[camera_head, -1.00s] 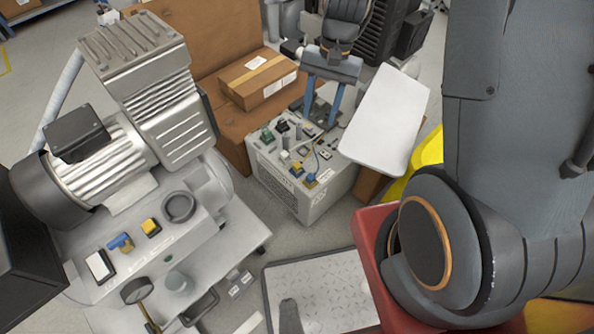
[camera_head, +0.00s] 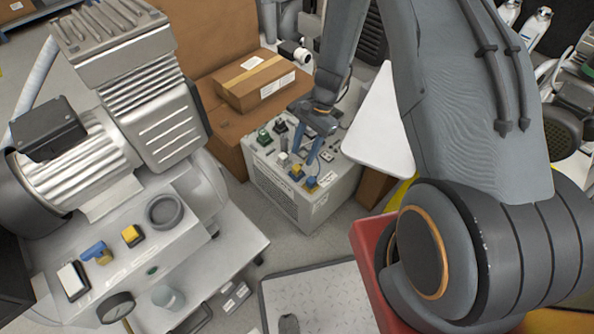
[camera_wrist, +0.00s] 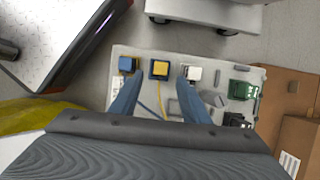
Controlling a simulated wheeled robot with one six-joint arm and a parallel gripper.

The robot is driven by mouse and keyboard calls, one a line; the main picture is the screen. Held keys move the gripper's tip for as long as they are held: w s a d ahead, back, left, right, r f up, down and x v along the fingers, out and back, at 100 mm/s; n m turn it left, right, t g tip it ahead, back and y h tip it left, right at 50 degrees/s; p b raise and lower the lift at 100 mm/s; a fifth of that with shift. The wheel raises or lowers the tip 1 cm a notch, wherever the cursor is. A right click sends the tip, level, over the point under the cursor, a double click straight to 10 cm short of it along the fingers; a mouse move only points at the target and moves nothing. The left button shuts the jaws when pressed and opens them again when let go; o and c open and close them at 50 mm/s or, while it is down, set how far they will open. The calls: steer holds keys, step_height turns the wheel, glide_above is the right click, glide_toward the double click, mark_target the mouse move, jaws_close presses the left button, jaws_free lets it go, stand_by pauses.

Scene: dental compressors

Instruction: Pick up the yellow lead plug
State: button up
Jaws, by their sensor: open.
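The yellow lead plug (camera_wrist: 159,69) sits on top of a light grey box, with a yellow cable running from it. It also shows in the head view (camera_head: 297,172), small and partly crowded by my fingers. My gripper (camera_wrist: 157,82) is open, with its two blue fingers pointing at the plug, one on each side in the wrist view. Nothing is between the fingers' inner faces that I can see as held. In the head view my gripper (camera_head: 304,160) is just above the box top; whether the fingertips touch anything, I cannot tell.
A blue plug (camera_wrist: 127,64) and a white plug (camera_wrist: 192,74) stand close on either side of the yellow one. A green connector (camera_wrist: 242,90) is further right. A cardboard box (camera_head: 256,82) stands behind the grey box (camera_head: 290,198). A large compressor (camera_head: 140,110) is at left.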

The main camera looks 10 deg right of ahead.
mark_target(297, 167)
steer(key=x, duration=0.5)
steer(key=shift+a+b, duration=0.15)
steer(key=shift+b, duration=0.15)
steer(key=shift+s, duration=0.1)
jaws_close()
